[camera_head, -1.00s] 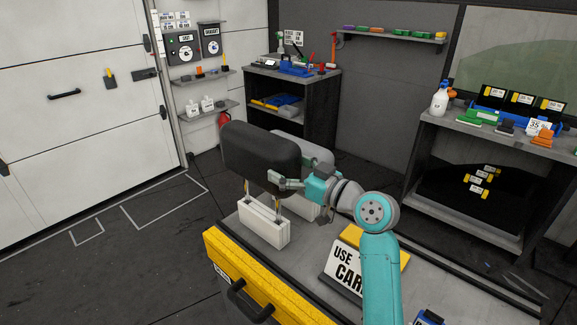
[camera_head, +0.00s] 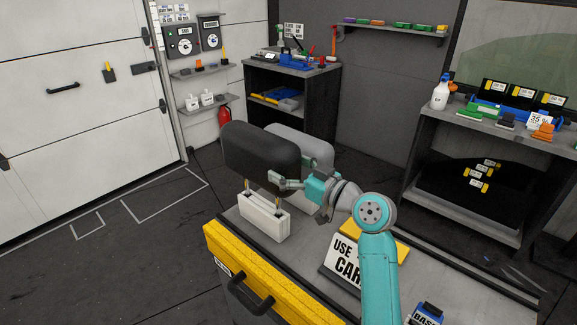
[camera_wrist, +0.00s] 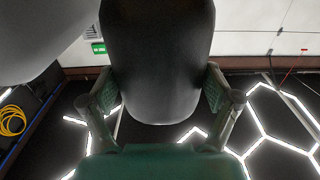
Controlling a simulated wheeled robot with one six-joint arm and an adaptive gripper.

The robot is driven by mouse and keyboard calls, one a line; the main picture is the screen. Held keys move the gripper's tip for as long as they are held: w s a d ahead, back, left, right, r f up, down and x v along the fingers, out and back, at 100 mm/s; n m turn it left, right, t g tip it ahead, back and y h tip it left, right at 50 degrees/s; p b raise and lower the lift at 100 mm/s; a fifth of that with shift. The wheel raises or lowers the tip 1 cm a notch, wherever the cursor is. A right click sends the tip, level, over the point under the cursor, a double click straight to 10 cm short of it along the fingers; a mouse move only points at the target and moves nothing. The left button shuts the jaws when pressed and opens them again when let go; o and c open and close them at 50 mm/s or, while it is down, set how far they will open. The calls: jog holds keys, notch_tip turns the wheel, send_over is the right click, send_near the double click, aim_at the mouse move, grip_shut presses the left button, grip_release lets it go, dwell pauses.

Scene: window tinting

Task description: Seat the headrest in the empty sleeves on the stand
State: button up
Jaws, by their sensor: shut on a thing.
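A black headrest (camera_head: 258,152) is held upright above the front white stand (camera_head: 264,220); it also fills the middle of the wrist view (camera_wrist: 157,60). Its two metal posts (camera_head: 249,190) point down at the stand's top. I cannot tell whether the post tips have entered the sleeves. My gripper (camera_head: 284,181) is shut on the headrest's right side, with a finger on either side of it in the wrist view (camera_wrist: 160,95). A grey headrest (camera_head: 312,148) stands just behind the black one, and its lower part is mostly hidden.
The stand is on a grey bench top (camera_head: 300,245) with a yellow drawer (camera_head: 262,278) and black handle below. A "USE CAR" sign (camera_head: 345,262) stands to the right, near my arm. A shelf unit (camera_head: 465,125) with a spray bottle (camera_head: 440,93) is at right.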

aim_at(296, 193)
jog(key=shift+f, duration=3.1)
jog(key=o, duration=1.4)
jog(key=shift+o, duration=0.2)
jog(key=shift+f, duration=0.1)
jog(key=v, duration=1.2)
